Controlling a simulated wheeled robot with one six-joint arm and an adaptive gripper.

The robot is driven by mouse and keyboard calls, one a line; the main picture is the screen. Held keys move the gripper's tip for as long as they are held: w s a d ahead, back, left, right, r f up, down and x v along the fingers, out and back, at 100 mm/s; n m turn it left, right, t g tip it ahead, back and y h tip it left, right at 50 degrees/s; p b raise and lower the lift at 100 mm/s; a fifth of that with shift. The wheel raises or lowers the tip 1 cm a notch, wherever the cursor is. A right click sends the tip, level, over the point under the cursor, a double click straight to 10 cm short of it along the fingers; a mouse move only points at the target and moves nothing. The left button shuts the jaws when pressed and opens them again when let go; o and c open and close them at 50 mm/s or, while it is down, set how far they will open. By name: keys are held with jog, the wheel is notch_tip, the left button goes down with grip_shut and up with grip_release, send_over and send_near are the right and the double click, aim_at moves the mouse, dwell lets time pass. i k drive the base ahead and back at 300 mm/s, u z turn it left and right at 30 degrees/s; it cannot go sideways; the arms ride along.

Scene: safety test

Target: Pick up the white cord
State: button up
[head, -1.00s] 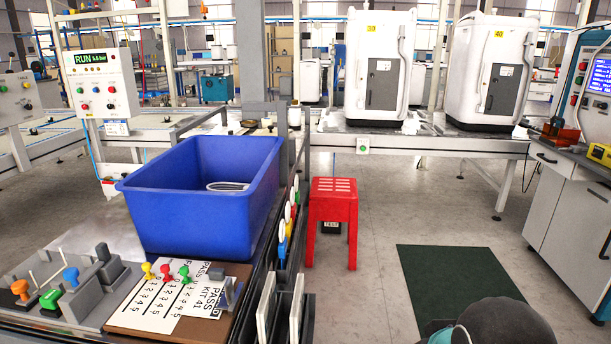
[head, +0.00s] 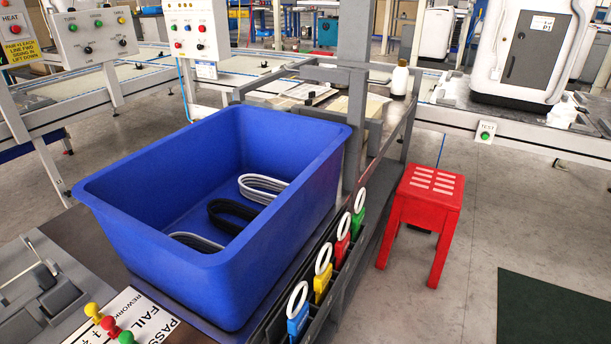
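A white cord (head: 264,188), coiled in a flat loop, lies in the blue bin (head: 215,286) toward its far right side. A black cord (head: 235,213) lies in front of it, close by. A grey cord (head: 196,241) lies nearest, partly hidden by the bin's front wall. The bin stands on the workbench and its walls are high. My gripper is not in view.
Several coloured tags with white rings (head: 323,258) stand in a rack along the bench's right edge. A red stool (head: 420,222) stands on the floor to the right. A grey post (head: 355,100) and a white bottle (head: 400,80) are behind the bin.

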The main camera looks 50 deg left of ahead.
aim_at(265, 182)
jog(key=u, duration=0.45)
jog(key=i, duration=0.85)
jog(key=u, duration=0.85)
